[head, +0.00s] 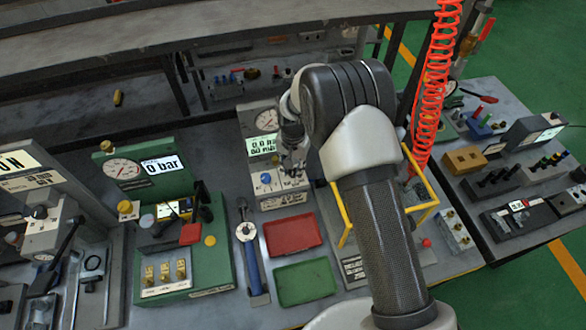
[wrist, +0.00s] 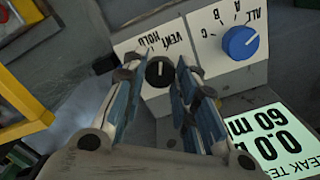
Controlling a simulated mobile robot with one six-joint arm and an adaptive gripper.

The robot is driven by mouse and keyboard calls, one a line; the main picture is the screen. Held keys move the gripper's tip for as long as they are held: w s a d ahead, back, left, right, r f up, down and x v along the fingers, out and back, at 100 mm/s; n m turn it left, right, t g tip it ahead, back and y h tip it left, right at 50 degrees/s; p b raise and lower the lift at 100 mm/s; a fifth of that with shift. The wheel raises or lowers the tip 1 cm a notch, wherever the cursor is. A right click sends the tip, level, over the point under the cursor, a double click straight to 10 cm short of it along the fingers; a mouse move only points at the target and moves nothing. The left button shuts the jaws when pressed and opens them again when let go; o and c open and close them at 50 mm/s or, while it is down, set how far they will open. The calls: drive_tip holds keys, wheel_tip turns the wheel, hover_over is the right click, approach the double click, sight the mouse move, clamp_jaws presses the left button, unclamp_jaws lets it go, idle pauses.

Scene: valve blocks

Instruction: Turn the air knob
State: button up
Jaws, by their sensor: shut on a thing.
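A small black knob (wrist: 159,70) sits on a light grey panel (wrist: 212,66) below printed words that read VENT and HOLD, upside down in the wrist view. My gripper (wrist: 156,82) has its two fingers on either side of this knob, shut on it. A blue knob (wrist: 240,42) with a white mark sits to the right on the same panel, apart from the fingers. In the head view, my gripper (head: 293,165) is down at the tester, and the blue knob (head: 266,178) shows left of it. The black knob is hidden there by the gripper.
A lit green display (wrist: 270,130) is beside the panel, near the right finger. A yellow frame (wrist: 18,100) stands at the left in the wrist view. Red (head: 292,248) and green (head: 305,296) trays lie in front. A coiled red hose (head: 434,90) hangs right of my arm.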

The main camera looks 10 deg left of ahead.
sight(293, 170)
drive_tip(key=n+b, duration=0.1)
drive_tip(key=n, duration=0.6)
drive_tip(key=n+b, duration=0.1)
drive_tip(key=n, duration=0.5)
drive_tip(key=shift+n, duration=0.4)
idle(0.3)
drive_tip(key=o, duration=1.1)
wheel_tip(293, 170, up, 12)
drive_tip(key=shift+r, duration=0.1)
